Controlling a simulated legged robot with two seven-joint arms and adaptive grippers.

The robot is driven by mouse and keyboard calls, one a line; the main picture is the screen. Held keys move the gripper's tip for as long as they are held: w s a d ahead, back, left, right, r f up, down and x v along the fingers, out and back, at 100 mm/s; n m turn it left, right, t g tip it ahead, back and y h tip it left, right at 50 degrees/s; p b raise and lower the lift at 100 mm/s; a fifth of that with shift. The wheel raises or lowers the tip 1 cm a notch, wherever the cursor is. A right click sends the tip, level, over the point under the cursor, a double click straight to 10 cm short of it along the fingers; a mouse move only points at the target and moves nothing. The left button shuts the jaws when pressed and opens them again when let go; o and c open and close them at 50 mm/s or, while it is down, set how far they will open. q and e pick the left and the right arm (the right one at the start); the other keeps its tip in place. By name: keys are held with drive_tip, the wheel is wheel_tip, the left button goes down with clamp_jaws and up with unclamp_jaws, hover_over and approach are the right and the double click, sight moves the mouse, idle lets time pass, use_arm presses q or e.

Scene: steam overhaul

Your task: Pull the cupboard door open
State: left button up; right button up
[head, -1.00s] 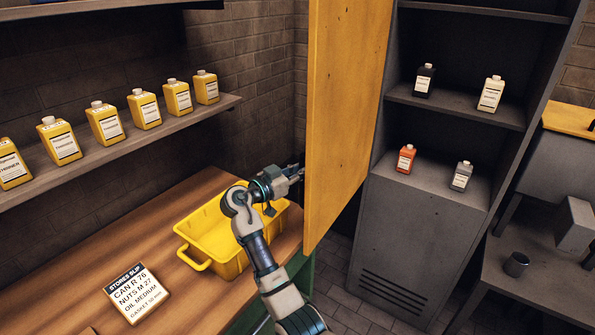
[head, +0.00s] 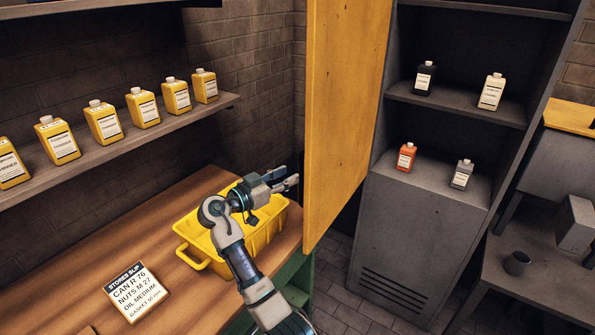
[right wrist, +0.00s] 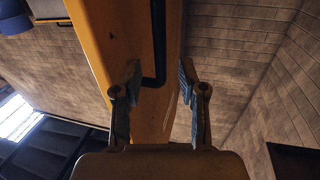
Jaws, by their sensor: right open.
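The yellow cupboard door (head: 345,110) stands swung wide open, edge toward the left, beside the dark grey cupboard (head: 405,215). My right gripper (head: 291,178) is open and empty, just left of the door and above the yellow crate. In the right wrist view the door (right wrist: 125,40) rises beyond my open fingers (right wrist: 158,90). A dark bar handle (right wrist: 158,45) on the door shows between the fingers, with nothing gripped. The handle is hidden in the head view. My left gripper is not in view.
The yellow crate (head: 190,262) sits on the wooden bench with a stores slip (head: 137,292). Yellow bottles stand on the wall shelf (head: 120,141). Several bottles stand inside the open cupboard.

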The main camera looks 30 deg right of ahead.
drive_tip(key=a, duration=0.4)
drive_tip(key=s+a, duration=0.1)
drive_tip(key=shift+a, duration=0.4)
drive_tip(key=shift+f, duration=0.1)
